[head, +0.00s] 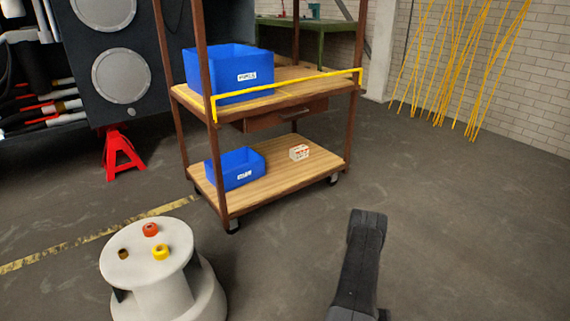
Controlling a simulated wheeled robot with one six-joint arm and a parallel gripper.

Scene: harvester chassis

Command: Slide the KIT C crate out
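A large blue crate (228,72) stands on the left part of the upper wooden shelf of a brown-framed cart (290,75). A smaller blue crate (235,168) sits at the left of the lower shelf (285,178). Each has a white label on its front, too small to read, so I cannot tell which is KIT C. A yellow bar (290,92) runs along the front of the upper shelf, in front of the large crate. A dark link of my arm shows at the bottom, right of centre; my gripper is not in view.
A small white and red box (299,152) lies on the lower shelf. A drawer (285,115) hangs under the upper shelf. A round grey step stool (150,260) with several small rings stands at front left.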

